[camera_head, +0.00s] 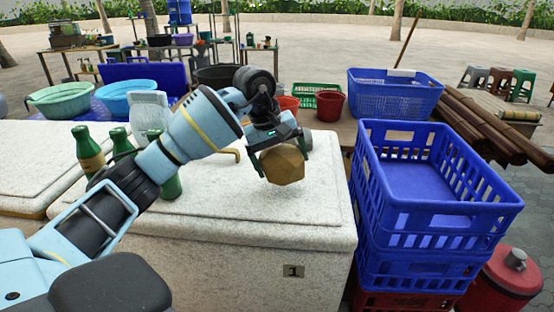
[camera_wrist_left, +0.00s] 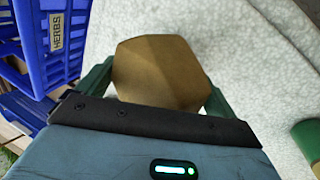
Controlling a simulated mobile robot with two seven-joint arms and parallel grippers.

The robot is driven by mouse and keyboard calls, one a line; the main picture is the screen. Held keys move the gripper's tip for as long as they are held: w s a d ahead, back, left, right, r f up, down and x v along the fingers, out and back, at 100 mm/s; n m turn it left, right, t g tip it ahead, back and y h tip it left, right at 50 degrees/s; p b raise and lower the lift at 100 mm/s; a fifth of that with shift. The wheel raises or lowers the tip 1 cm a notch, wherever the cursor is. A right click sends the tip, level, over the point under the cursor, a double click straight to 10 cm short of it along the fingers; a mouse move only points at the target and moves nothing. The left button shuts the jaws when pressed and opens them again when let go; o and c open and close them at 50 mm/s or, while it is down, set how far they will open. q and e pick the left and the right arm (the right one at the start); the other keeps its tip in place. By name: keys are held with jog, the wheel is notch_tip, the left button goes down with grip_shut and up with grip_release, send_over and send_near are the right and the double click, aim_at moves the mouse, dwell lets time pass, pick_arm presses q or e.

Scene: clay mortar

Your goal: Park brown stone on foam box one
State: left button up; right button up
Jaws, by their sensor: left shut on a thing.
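The brown stone (camera_head: 283,164) is a faceted lump between the fingers of my left gripper (camera_head: 282,155), over the right part of foam box one's lid. The foam box one (camera_head: 225,240) is white and speckled, with a "1" label on its front. In the left wrist view the stone (camera_wrist_left: 160,70) sits between the two green fingers, which are shut on it, with the white lid (camera_wrist_left: 240,35) behind it. I cannot tell whether the stone touches the lid. My right gripper is not in view.
Green bottles (camera_head: 90,152) stand on the left part of the lid, partly behind my left arm. Stacked blue crates (camera_head: 435,215) stand close to the box's right side. A red canister (camera_head: 510,270) is at the lower right. The lid's front right is clear.

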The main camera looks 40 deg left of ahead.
aim_at(283, 171)
pick_arm(q)
jog(key=shift+w+d, duration=0.15)
jog(key=shift+w, duration=0.15)
jog(key=shift+f+p, duration=0.3)
jog(key=shift+f, duration=1.25)
jog(key=shift+f, duration=0.2)
jog(key=o, duration=1.5)
jog(key=shift+f, duration=0.1)
jog(key=shift+s, duration=0.1)
jog(key=v, duration=1.2)
